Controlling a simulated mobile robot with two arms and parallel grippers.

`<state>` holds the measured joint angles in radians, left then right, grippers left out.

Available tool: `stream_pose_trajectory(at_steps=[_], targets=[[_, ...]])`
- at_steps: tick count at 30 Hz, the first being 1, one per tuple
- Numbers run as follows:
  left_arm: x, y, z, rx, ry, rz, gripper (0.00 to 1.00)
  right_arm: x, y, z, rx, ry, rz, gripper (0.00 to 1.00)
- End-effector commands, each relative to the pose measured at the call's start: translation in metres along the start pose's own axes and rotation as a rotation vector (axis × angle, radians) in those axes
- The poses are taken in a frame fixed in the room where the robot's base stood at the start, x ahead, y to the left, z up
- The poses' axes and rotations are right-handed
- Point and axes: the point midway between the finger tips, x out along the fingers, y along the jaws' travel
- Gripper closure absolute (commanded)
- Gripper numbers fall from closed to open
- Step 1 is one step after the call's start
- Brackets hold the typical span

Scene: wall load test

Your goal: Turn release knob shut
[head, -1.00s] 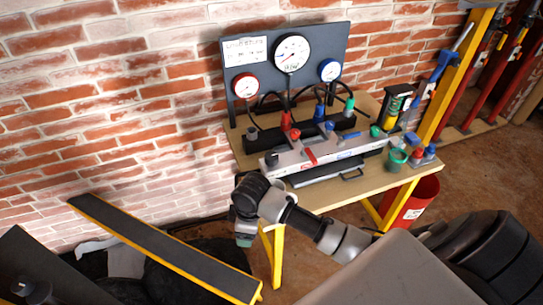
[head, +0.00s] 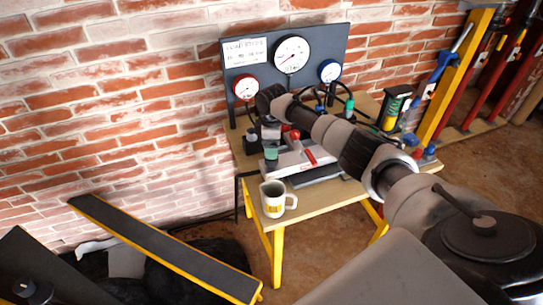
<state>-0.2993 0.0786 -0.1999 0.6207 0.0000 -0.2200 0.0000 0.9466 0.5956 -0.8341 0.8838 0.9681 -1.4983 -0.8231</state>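The grey pump unit (head: 290,161) lies along the yellow-legged bench with a red lever (head: 310,156) and a red fitting (head: 295,135) on it. My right arm reaches in from the lower right across the bench and bends down at its wrist. My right gripper (head: 271,160) points down at the left end of the unit, where a black knob showed earlier. The wrist and gripper largely cover that knob. I cannot tell whether the fingers touch it, or whether they are open or shut. My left gripper is out of view.
A gauge board (head: 330,50) with a large dial (head: 291,54), red gauge (head: 245,87) and blue gauge (head: 330,70) stands behind. A white mug (head: 273,199) stands on the bench's front left corner.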

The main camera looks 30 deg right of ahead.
Motion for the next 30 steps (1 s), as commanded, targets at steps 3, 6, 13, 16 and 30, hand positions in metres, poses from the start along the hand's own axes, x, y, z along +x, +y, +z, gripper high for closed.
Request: stream_pose_trajectory(at_steps=[3, 6, 13, 16, 30], targets=[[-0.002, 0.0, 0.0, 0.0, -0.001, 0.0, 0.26, 0.024, -0.001, 0.0, 0.002, -0.002, -0.004, 0.26], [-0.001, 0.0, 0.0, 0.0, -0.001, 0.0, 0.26, 0.04, -0.001, 0.0, 0.0, -0.001, -0.002, 0.26], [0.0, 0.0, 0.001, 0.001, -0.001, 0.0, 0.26, 0.057, -0.001, 0.0, 0.0, 0.0, -0.001, 0.26], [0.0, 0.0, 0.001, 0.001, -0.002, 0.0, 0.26, 0.058, 0.0, 0.0, 0.0, 0.0, 0.0, 0.26], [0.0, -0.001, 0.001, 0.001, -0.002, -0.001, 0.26, 0.058, 0.0, 0.0, 0.0, 0.0, 0.0, 0.69]])
